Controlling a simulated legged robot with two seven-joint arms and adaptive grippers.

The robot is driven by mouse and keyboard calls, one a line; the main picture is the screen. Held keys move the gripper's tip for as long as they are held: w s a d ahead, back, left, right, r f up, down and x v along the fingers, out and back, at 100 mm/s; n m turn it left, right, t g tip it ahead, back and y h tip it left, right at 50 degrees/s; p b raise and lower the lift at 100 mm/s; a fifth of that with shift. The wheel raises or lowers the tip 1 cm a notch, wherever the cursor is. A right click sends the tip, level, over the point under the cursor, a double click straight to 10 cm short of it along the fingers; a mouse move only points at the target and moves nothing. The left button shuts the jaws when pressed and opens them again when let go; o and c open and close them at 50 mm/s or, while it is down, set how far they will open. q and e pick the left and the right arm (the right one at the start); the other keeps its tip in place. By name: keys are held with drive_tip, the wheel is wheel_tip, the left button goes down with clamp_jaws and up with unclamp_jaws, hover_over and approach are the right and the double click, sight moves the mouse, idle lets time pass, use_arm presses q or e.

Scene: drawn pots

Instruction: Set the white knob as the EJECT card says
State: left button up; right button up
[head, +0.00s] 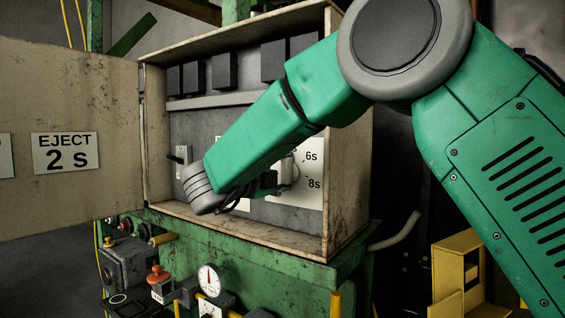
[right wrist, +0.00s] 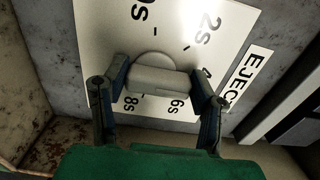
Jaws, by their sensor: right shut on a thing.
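The EJECT card (head: 66,153) on the open cabinet door at the left reads "2 s". The white knob (right wrist: 157,80) is a bar-shaped grip on a round base, on a white dial plate (right wrist: 98,30) with seconds marks. In the right wrist view its bar lies across the picture, its right end towards the 4 and 6s side; no pointer mark is clear. My right gripper (right wrist: 158,86) is shut on the knob, one finger at each end. In the head view my right arm hides most of the dial; 6s and 8s show. My left gripper is not in view.
An EJECT label (right wrist: 248,75) sits beside the dial. The cabinet's wooden frame (head: 346,190) surrounds the panel closely. A small black-levered switch (head: 182,161) is left of my arm. A gauge (head: 209,280) and red-topped valve (head: 158,275) stand below.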

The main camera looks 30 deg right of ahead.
drive_tip(key=n+p, duration=0.3)
drive_tip(key=n, duration=0.1)
drive_tip(key=n+p, duration=0.2)
drive_tip(key=shift+w+a+f+p, duration=0.1)
drive_tip(key=shift+f+p, duration=0.15)
drive_tip(key=shift+p, duration=0.1)
drive_tip(key=shift+f+n+p, duration=0.15)
drive_tip(key=shift+n+p, duration=0.65)
drive_tip(key=shift+n, duration=0.15)
drive_tip(key=shift+f+n+p, duration=0.15)
drive_tip(key=shift+n+p, duration=0.6)
drive_tip(key=shift+n, duration=0.2)
drive_tip(key=o, duration=1.2)
drive_tip(key=shift+f, duration=0.1)
drive_tip(key=shift+c, duration=0.2)
drive_tip(key=shift+w, duration=0.15)
drive_tip(key=shift+r, duration=0.2)
